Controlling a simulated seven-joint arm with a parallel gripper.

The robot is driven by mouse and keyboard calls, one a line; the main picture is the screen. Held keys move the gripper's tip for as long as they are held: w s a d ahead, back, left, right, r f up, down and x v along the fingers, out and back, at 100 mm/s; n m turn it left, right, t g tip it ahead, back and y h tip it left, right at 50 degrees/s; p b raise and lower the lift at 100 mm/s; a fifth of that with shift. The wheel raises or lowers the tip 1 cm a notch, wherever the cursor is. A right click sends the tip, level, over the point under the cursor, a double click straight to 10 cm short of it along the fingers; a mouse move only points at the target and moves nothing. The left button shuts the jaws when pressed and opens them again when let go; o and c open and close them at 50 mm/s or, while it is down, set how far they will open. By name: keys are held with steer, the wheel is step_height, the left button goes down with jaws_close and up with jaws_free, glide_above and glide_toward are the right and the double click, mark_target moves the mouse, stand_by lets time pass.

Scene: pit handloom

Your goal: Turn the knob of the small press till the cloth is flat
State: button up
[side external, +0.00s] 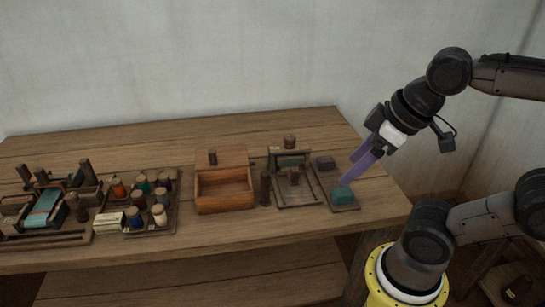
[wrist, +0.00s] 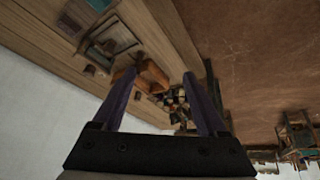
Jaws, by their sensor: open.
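The small press (side external: 296,194) is a dark wooden frame standing on the table, right of the open box. A round brown knob (side external: 289,141) tops its upright part. A frame that looks like the press also shows in the wrist view (wrist: 112,42), at upper left. I cannot make out the cloth in the press or tell whether it is flat. My gripper (side external: 350,170) has two long purple fingers, spread apart with nothing between them. It hangs to the right of the press, above the small tray at the table's right end, and touches neither the knob nor the press.
A small tray (side external: 322,187) beside the press holds a teal block (side external: 343,195) and a dark block (side external: 325,163). A wooden box (side external: 224,205) stands left of the press, with a short post (side external: 265,188) between. Thread spools (side external: 159,216) and a small loom (side external: 42,212) fill the left.

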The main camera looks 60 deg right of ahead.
steer(key=w+d+r+n+g, duration=0.1)
steer(key=w+d+r+n, duration=0.15)
steer(key=w+r, duration=0.6)
steer(key=g, duration=0.4)
glide_above(290, 137)
step_height(290, 137, down, 9)
steer(key=shift+m, duration=0.45)
step_height(290, 137, down, 13)
steer(key=shift+d+f, duration=0.1)
steer(key=shift+f, duration=0.05)
jaws_close()
